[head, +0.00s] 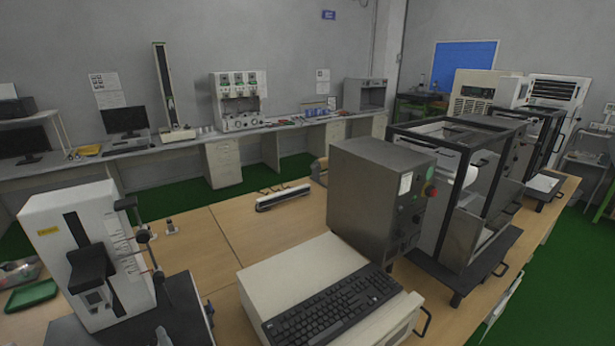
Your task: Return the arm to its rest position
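Neither of my arms and neither of my grippers shows in the head view, so their pose cannot be seen. A white testing machine (112,225) with a dark slotted front stands at the near left on a dark base. A dark grey control box (365,195) with a red knob stands right of centre on the wooden table (225,225). A beige computer case (290,275) with a black keyboard (335,310) on it sits at the near middle.
A black-framed machine (465,190) stands right of the control box. A small white device (283,197) lies mid-table. A green tray (31,295) is at the far left. The wooden surface between the white machine and the computer case is mostly clear. A bench (222,165) lines the back wall.

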